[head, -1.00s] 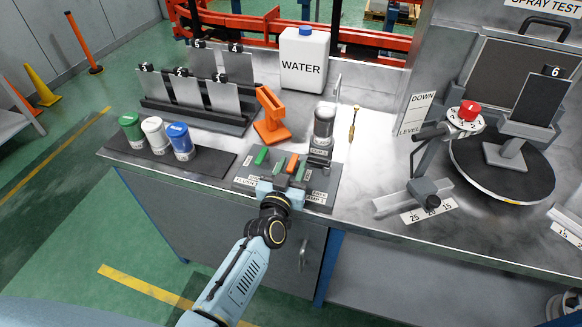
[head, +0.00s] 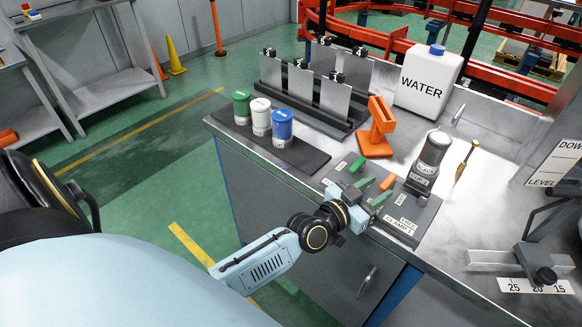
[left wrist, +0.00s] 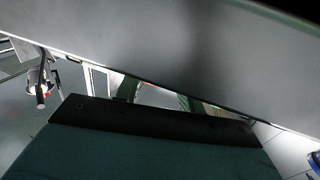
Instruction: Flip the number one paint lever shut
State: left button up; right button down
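The dark lever panel (head: 425,217) lies at the front of the bench. It has a green lever (head: 357,165) at its left, another green lever (head: 366,182) near my gripper, an orange lever (head: 388,182) and a further green lever (head: 381,198). The small labels are too blurred to say which is number one. My left gripper (head: 364,208) is low at the panel's front edge, close to the middle levers. Its jaws are hard to make out, so contact and opening are unclear. The left wrist view shows mostly dark grey and teal surfaces, with green pieces between. My right gripper is out of view.
Green, white and blue paint cups (head: 260,117) stand left of the panel. A water container (head: 427,82) and numbered plates (head: 334,97) are farther back. A steel slide (head: 512,262) is at right.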

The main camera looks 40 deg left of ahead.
pick_arm(q)
jog(key=v, duration=1.1)
jog(key=s+a+f+g+y+p, duration=0.1)
jog(key=s+f+g, duration=0.3)
jog(key=f, duration=0.9)
jog(key=s+a+f+g+y+p, duration=0.2)
jog(key=s+f, duration=0.5)
jog(key=f, duration=0.5)
jog(key=shift+a+f+n+g+p, duration=0.3)
jog(key=shift+a+f+g+p, duration=0.15)
jog(key=shift+g, duration=0.55)
jog(key=s+f+g, duration=0.2)
jog(key=s+f, duration=0.3)
jog(key=s, duration=0.4)
jog(key=s+a+f+g+y, duration=0.1)
jog(key=s+f+g, duration=0.2)
jog(key=s, duration=0.6)
jog(key=s+a+f+g+y, duration=0.1)
jog(key=s+f+g, duration=0.2)
jog(key=s+f, duration=0.4)
jog(key=shift+s, duration=1)
jog(key=shift+w, duration=0.1)
